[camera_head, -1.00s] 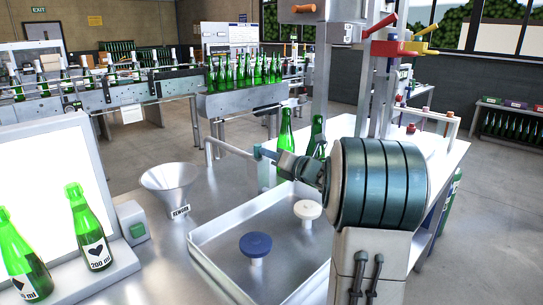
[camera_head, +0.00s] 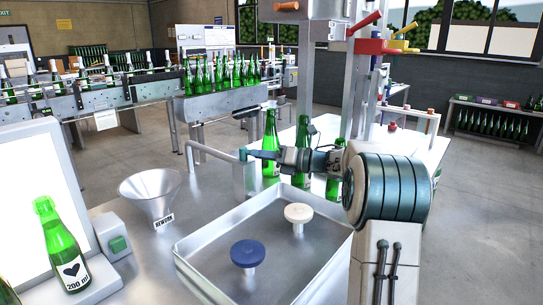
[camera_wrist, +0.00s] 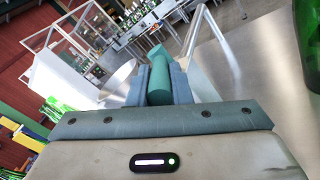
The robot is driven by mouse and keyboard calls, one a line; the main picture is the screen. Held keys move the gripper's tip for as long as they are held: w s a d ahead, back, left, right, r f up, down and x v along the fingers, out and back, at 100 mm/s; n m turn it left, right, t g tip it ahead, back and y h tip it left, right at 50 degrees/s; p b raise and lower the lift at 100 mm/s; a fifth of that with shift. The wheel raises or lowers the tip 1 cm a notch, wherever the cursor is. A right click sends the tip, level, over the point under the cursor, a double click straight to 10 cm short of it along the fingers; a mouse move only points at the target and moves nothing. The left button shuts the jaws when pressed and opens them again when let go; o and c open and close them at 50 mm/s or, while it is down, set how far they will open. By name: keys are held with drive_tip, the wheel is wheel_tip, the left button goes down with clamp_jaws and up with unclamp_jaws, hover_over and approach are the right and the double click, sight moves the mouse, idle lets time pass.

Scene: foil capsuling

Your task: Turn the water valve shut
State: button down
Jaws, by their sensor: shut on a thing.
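The water valve looks to be the grey upright tap post (camera_head: 238,180) at the tray's back left corner, with a bent pipe (camera_head: 207,150) running off to the left. A short teal handle (camera_wrist: 158,75) sits between the two fingers in the wrist view. My gripper (camera_head: 252,155) is at the top of the post and shut on this handle, coming from the right. The gripper also shows in the wrist view (camera_wrist: 159,88). The handle's joint with the post is hidden in the wrist view.
A metal tray (camera_head: 215,285) in front holds a blue knob-shaped piece (camera_head: 247,253) and a white one (camera_head: 298,214). A funnel (camera_head: 150,190) stands at left. Green bottles (camera_head: 271,145) stand close behind my wrist. A lit panel (camera_head: 30,190) is at far left.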

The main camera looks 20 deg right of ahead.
drive_tip(key=c, duration=1.3)
unclamp_jaws()
drive_tip(key=shift+a, duration=0.15)
wheel_tip(320, 180, up, 4)
drive_tip(key=shift+r, duration=0.25)
drive_tip(key=s+d+r, duration=0.2)
drive_tip(key=d, duration=0.1)
drive_tip(key=s+d+r, duration=0.2)
drive_tip(key=d, duration=0.1)
drive_tip(key=s+d+r, duration=0.2)
drive_tip(key=d, duration=0.2)
drive_tip(key=shift+s+r, duration=0.3)
